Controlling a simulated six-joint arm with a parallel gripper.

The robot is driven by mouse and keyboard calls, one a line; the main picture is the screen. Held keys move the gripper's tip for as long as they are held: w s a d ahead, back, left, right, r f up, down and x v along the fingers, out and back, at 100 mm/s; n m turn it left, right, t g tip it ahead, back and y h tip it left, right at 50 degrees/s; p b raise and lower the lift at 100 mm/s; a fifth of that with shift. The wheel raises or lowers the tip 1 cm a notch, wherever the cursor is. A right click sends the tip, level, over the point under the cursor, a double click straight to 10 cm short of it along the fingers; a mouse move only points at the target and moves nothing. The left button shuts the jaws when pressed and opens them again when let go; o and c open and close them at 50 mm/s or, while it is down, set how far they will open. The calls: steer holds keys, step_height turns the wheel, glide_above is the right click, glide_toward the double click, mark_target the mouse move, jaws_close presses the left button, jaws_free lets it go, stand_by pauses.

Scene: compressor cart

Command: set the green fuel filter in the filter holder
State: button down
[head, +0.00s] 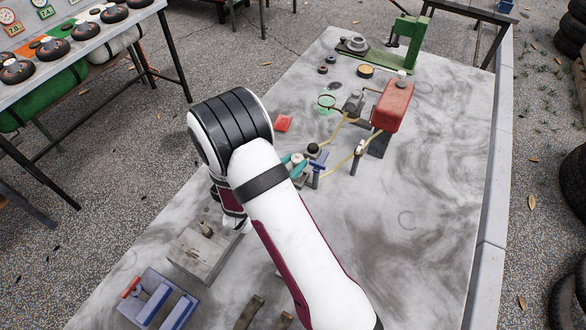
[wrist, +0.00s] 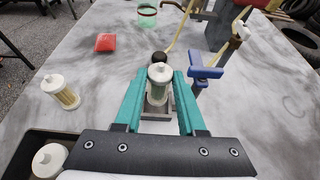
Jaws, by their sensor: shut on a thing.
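The green fuel filter (wrist: 158,92) has a white cap and a clear body with green inside. My gripper (wrist: 159,88), with teal fingers, is shut on it and holds it upright. In the head view my gripper (head: 293,165) is partly behind my arm, and the filter's white cap (head: 298,158) shows between the fingers. The grey filter holder (wrist: 152,112) is directly below and around the filter's lower end. The fingers partly hide it, and I cannot tell whether the filter rests on its bottom.
A yellowish filter (wrist: 61,92) stands on the table to the left; another white-capped filter (wrist: 48,160) is in a dark tray. A blue valve-like part (wrist: 203,68) stands close right of my gripper. A red object (wrist: 106,42) lies farther back. A red tank (head: 393,105) with hoses stands behind.

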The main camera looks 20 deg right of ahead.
steer(key=shift+f, duration=1.35)
steer(key=c, duration=0.5)
jaws_free()
steer(key=shift+f, duration=0.15)
